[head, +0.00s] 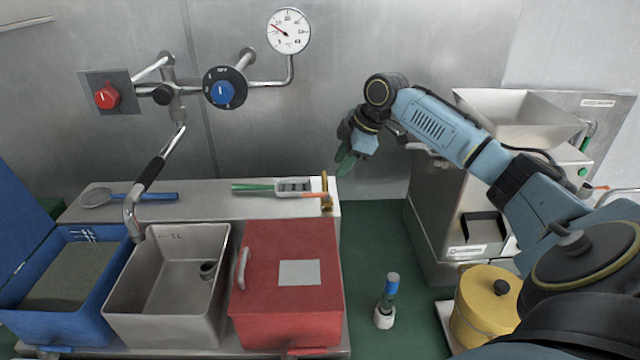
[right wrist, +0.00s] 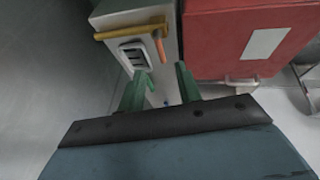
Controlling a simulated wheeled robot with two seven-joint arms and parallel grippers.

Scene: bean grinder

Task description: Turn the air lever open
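I cannot tell for sure which part is the air lever. On the back wall are a blue knob (head: 221,92) on a black dial and a red knob (head: 107,95) on a grey plate, with pipework between them. A yellow-brass bar (head: 326,190) lies at the right end of the steel ledge and also shows in the right wrist view (right wrist: 130,31). My right gripper (head: 346,163) points down just above and right of that ledge end. Its green fingers (right wrist: 160,88) are apart with nothing between them. My left gripper is not in view.
A pressure gauge (head: 289,31) is on the wall. A red lidded box (head: 288,240), steel sink (head: 155,275) and blue bin (head: 105,290) stand in front of the ledge. The grinder (head: 440,205) and yellow canister (head: 487,310) are at right.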

